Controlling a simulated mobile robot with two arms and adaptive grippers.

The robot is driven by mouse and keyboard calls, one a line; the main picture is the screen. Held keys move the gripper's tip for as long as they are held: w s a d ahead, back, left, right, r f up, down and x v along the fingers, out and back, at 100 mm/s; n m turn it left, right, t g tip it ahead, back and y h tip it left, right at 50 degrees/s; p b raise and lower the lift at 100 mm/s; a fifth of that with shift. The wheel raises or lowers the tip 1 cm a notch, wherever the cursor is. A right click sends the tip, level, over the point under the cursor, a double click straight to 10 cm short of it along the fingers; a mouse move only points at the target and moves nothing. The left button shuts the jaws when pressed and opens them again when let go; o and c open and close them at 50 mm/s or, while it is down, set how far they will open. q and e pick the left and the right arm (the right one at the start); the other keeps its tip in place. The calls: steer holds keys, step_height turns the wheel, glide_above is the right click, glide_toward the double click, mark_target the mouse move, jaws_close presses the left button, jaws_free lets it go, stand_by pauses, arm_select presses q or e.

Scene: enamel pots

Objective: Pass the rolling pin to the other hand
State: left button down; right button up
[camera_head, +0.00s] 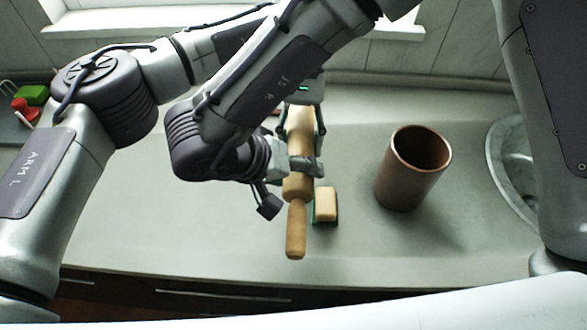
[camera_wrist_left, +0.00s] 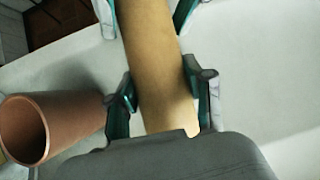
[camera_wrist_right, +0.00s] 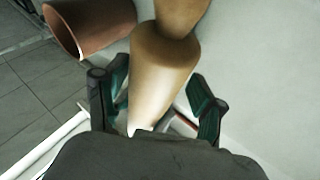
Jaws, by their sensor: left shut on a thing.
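In the left wrist view the left gripper's pads (camera_wrist_left: 162,98) press against both sides of the rolling pin (camera_wrist_left: 152,60). My right gripper (camera_head: 300,167) is lower down, with its fingers around the same pin. In the right wrist view its fingers (camera_wrist_right: 160,95) stand on either side of the rolling pin (camera_wrist_right: 165,65). Whether both right pads touch the wood is unclear.
A brown cylindrical pot (camera_head: 400,178) stands on the counter right of the grippers. A sponge (camera_head: 326,204) lies on the counter just right of the pin. A round sink (camera_head: 510,170) is at the right. Red and green items (camera_head: 30,98) are at far left. The counter's front edge is near.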

arm_select(q)
steer(key=shift+r, duration=0.1)
arm_select(e)
steer(key=c, duration=1.1)
arm_select(q)
steer(key=c, duration=0.6)
jaws_free()
steer(key=shift+d, duration=0.1)
arm_select(e)
jaws_close()
arm_select(q)
steer(key=shift+o, duration=1.2)
